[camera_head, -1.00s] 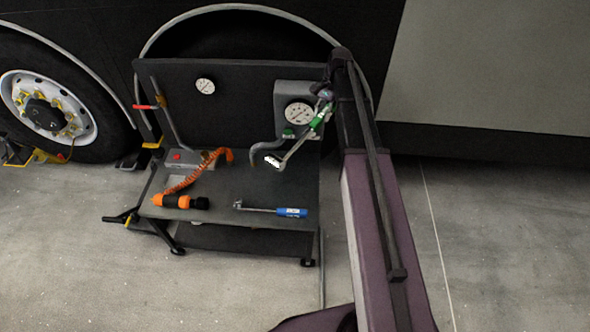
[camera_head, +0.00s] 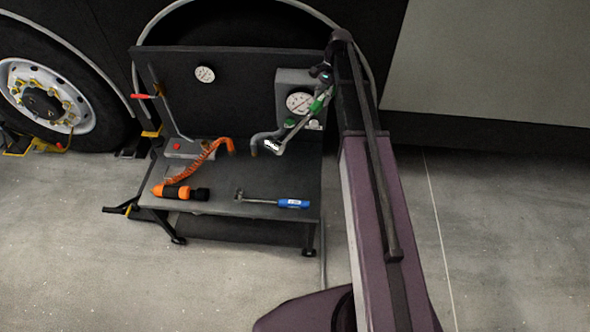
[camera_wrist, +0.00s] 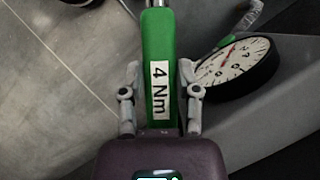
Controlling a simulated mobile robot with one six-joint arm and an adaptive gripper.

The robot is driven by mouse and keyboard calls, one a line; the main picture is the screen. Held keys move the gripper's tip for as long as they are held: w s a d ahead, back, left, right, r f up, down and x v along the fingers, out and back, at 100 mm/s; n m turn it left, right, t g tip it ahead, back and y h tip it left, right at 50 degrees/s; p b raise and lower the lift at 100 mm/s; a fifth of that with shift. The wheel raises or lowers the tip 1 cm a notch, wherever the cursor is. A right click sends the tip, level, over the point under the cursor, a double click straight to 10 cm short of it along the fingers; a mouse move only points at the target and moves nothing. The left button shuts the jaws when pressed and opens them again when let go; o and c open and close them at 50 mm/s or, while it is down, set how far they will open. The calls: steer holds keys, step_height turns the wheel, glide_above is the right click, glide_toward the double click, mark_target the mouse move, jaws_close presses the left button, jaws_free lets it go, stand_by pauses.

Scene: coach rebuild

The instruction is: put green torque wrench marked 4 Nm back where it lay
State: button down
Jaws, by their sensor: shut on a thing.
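The green torque wrench (camera_wrist: 159,50) has a white label reading 4 Nm on its handle. My gripper (camera_wrist: 160,95) is shut on that handle in the wrist view, one finger on each side. In the head view my gripper (camera_head: 324,82) is at the upper right of the bench, in front of the gauge box. There the green wrench (camera_head: 317,104) hangs tilted, its silver shaft running down and left to its head near the bench top. The far end of the wrench is cut off in the wrist view.
The bench (camera_head: 230,180) holds a blue-handled wrench (camera_head: 292,203), an orange and black tool (camera_head: 180,192), an orange coiled hose (camera_head: 205,155) and a grey box with a red button (camera_head: 177,147). A round gauge (camera_head: 300,103) stands close behind the held wrench. The middle of the bench is clear.

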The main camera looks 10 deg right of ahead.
mark_target(291, 184)
steer(key=s+a+f+m+b, duration=0.1)
steer(key=a+f+m+b, duration=0.1)
steer(key=f+b, duration=0.9)
steer(key=s+a+f+m+t+y+b, duration=0.1)
steer(key=a+f+m+b, duration=0.2)
steer(key=f+b, duration=0.7)
steer(key=s+a+f+m+t+y+b, duration=0.1)
steer(key=a+f+b, duration=0.4)
steer(key=f+b, duration=0.6)
steer(key=shift+s+a+f+m+b, duration=0.45)
steer(key=shift+m+b, duration=0.35)
steer(key=shift+m, duration=0.4)
steer(key=shift+d+r, duration=0.1)
steer(key=shift+r, duration=0.05)
step_height(291, 184, down, 6)
steer(key=b, duration=0.5)
steer(key=shift+r+b, duration=0.1)
steer(key=shift+b, duration=0.25)
steer(key=shift+s, duration=0.1)
steer(key=shift+s+f+b, duration=0.1)
steer(key=shift+f+b, duration=0.3)
steer(key=shift+b, duration=0.1)
steer(key=shift+w+d+f+b, duration=0.1)
steer(key=shift+w+f+b, duration=0.1)
steer(key=shift+f+b, duration=0.6)
